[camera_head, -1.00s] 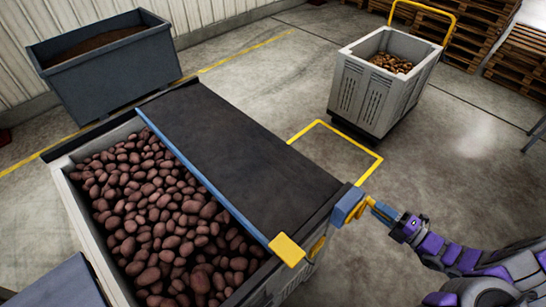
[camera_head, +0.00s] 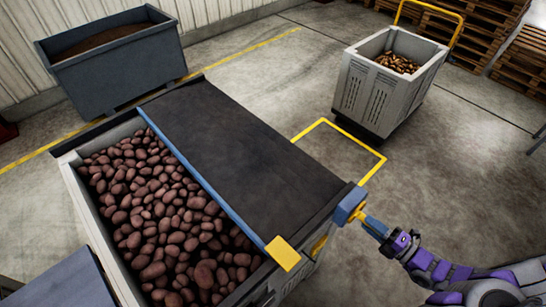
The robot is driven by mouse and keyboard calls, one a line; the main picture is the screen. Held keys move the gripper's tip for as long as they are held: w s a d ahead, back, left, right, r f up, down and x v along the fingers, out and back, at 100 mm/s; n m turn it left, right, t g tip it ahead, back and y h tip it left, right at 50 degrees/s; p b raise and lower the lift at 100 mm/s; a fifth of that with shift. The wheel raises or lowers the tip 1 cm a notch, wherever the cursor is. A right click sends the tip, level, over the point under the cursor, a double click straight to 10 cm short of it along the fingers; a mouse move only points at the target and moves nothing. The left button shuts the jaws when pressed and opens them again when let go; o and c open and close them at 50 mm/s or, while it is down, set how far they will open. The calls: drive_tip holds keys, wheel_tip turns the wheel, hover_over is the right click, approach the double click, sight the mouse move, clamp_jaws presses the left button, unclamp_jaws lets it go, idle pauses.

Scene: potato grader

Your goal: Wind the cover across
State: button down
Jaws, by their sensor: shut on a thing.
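The cover (camera_head: 230,150) is a black sheet lying over the right part of a grey bin (camera_head: 97,245). A blue bar (camera_head: 205,185) runs along its leading edge, with a yellow tab (camera_head: 283,253) at the near end. The left part of the bin is open and shows reddish potatoes (camera_head: 165,215). At the bin's near right corner is a crank with a blue hub (camera_head: 348,204), a yellow arm and a blue handle (camera_head: 376,227). My gripper (camera_head: 386,236) is shut on the crank handle, lower right of the hub. Its fingertips are small and partly hidden.
A dark grey tub (camera_head: 115,70) of brown material stands by the wall at back left. A pale crate (camera_head: 385,90) with potatoes stands at back right, with pallets (camera_head: 470,40) behind. A yellow frame (camera_head: 365,170) sits beside the bin. Floor to the right is clear.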

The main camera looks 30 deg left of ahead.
drive_tip(key=s+a+f+b, duration=0.1)
drive_tip(key=s+f, duration=0.3)
drive_tip(key=f, duration=0.4)
drive_tip(key=shift+s+a+b, duration=0.2)
drive_tip(key=shift+b, duration=0.5)
drive_tip(key=shift+f, duration=0.1)
drive_tip(key=w+d+f+b, duration=0.3)
drive_tip(key=w+f+b, duration=0.6)
drive_tip(key=f+b, duration=0.1)
drive_tip(key=shift+w, duration=0.25)
idle(0.8)
